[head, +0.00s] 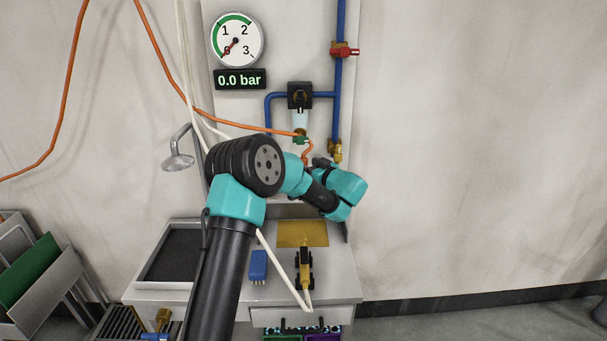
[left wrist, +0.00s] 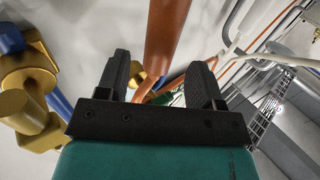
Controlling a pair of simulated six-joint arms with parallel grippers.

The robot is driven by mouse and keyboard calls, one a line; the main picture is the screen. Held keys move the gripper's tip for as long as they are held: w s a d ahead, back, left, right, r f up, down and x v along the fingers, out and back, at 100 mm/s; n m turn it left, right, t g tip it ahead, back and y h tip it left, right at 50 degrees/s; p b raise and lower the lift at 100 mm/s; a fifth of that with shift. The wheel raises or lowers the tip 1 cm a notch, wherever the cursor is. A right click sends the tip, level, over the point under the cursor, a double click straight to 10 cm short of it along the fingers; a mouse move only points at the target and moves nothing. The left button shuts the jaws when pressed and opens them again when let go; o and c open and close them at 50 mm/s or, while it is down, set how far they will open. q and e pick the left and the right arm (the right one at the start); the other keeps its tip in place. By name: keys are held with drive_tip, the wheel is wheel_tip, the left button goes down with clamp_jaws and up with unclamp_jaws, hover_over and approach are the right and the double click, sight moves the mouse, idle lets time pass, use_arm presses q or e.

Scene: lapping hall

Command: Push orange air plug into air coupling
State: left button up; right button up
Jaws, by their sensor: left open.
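My left gripper (head: 320,163) is near the wall below the regulator, partly hidden by its own wrist. In the left wrist view its two dark fingers (left wrist: 160,65) stand apart. A thick orange length (left wrist: 168,35), hose or plug, shows in the gap between them; I cannot tell its depth or whether it touches a finger. The orange hose (head: 245,127) runs to a green fitting (head: 300,139) under the regulator, and a short orange loop (head: 309,150) drops towards my gripper. The orange plug's tip is not clearly visible. A brass fitting (head: 335,151) sits at the blue pipe's lower end. My right gripper is out of view.
The gauge (head: 236,40) above reads zero, and the display (head: 240,79) shows 0.0 bar. A red-handled valve (head: 343,50) is on the blue pipe. A bench (head: 205,296) below holds a blue block (head: 258,266) and a yellow-black tool (head: 304,267). The wall at right is clear.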

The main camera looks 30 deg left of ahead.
use_arm(q)
drive_tip(key=shift+x, duration=2.6)
drive_tip(key=shift+w+r, duration=0.1)
drive_tip(key=shift+d, duration=0.1)
drive_tip(key=c, duration=1.1)
drive_tip(key=shift+r, duration=0.1)
